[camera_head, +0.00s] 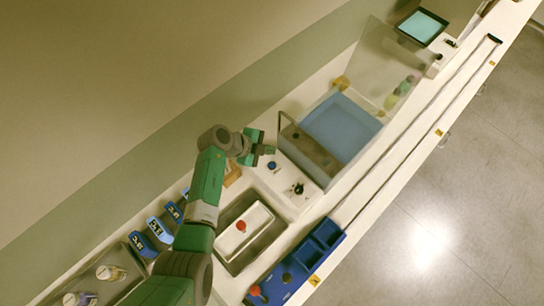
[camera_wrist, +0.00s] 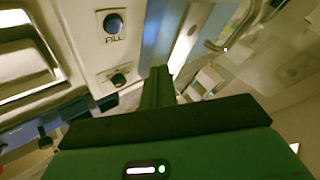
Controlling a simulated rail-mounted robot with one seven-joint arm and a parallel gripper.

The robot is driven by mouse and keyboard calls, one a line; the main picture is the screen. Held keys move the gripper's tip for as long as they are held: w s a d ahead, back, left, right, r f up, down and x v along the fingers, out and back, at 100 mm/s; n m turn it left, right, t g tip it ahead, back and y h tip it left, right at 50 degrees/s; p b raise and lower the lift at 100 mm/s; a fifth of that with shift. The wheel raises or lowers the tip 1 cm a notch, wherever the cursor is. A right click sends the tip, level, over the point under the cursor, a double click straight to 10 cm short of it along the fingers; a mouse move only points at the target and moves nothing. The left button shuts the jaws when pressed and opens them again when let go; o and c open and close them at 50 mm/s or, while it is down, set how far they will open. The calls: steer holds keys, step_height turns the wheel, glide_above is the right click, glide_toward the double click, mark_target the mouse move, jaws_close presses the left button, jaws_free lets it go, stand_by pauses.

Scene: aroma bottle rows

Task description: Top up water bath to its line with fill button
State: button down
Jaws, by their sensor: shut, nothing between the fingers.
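The water bath (camera_head: 342,122) is a blue-looking basin with a steel section on its left side, in the head view. A blue round fill button (camera_head: 271,165) sits on the white panel left of it. In the wrist view the button (camera_wrist: 114,24) is at the upper left, above the word FILL. My gripper (camera_head: 269,150) is shut and empty, close to the button in the head view. In the wrist view my gripper (camera_wrist: 158,75) points up the picture, right of and apart from the button. The bath's line and water level cannot be made out.
A dark knob (camera_head: 298,188) is on the same panel. A steel lid with a red knob (camera_head: 241,226) lies in front, beside a blue tray (camera_head: 325,234). Blue labelled boxes (camera_head: 157,229) stand at left. A clear screen (camera_head: 385,55) stands behind the bath.

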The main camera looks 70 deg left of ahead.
mark_target(269, 166)
step_height(269, 166, down, 8)
steer(key=b, duration=0.5)
steer(key=shift+r, duration=0.25)
steer(key=shift+f+b, duration=0.25)
steer(key=shift+b, duration=0.1)
stand_by(1.2)
steer(key=shift+f+b, duration=0.4)
steer(key=shift+b, duration=0.35)
steer(key=shift+f+b, duration=0.35)
steer(key=shift+b, duration=0.1)
steer(key=shift+r, duration=0.1)
stand_by(1.1)
steer(key=shift+r+p, duration=0.35)
steer(key=shift+r, duration=0.35)
